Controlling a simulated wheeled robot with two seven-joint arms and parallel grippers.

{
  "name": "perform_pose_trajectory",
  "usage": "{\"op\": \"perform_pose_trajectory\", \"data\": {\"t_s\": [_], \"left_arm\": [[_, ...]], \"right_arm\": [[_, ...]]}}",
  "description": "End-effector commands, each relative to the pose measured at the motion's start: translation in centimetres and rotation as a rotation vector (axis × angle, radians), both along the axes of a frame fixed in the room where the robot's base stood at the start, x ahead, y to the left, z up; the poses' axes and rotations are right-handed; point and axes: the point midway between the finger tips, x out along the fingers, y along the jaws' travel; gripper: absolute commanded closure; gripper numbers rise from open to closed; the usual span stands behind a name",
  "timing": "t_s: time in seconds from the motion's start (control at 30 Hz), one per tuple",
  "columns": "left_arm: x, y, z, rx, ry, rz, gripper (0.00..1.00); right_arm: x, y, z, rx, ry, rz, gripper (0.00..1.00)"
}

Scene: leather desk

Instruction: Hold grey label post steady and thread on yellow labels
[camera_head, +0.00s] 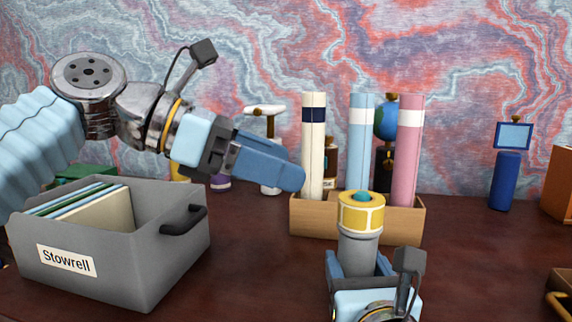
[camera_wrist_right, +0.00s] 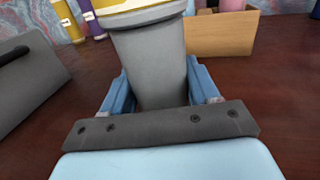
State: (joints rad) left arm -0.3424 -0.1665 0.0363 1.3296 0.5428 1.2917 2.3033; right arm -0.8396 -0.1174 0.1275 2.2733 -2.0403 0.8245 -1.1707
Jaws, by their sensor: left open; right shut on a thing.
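The grey label post (camera_head: 359,253) stands upright at the front middle of the head view. Yellow label rings with pale markings (camera_head: 361,217) sit around its top, and a teal tip shows in the middle. My right gripper (camera_head: 358,268) is shut on the grey post from the front. In the right wrist view the grey post (camera_wrist_right: 150,65) rises between the blue fingers, with the yellow at the top edge. My left gripper (camera_head: 298,178) is open and empty, up and left of the post, its fingers pointing right. The post's lower end is hidden by my right gripper.
A grey Stowrell bin (camera_head: 165,255) with folders stands at left. Behind the post, a wooden box (camera_head: 300,218) holds tall white, blue and pink rolls. A blue post (camera_head: 505,180) stands at right. The desk between the box and the blue post is clear.

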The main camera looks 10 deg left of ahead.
Motion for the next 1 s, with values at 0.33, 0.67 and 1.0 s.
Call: {"op": "perform_pose_trajectory", "data": {"t_s": [0.33, 0.67, 1.0], "left_arm": [[0.0, 0.0, 0.0, 0.0, 0.0, 0.0, 0.07], [0.0, -0.1, 0.0, 0.0, 0.0, 0.0, 0.07], [0.0, -0.1, 0.0, 0.0, 0.0, 0.0, 0.07]], "right_arm": [[0.0, 0.0, 0.0, 0.0, 0.0, 0.0, 0.11], [-0.5, -0.1, 0.0, 0.001, 0.0, 0.0, 0.11], [-7.2, -1.9, 0.1, 0.003, -0.004, 0.002, 0.11]]}}
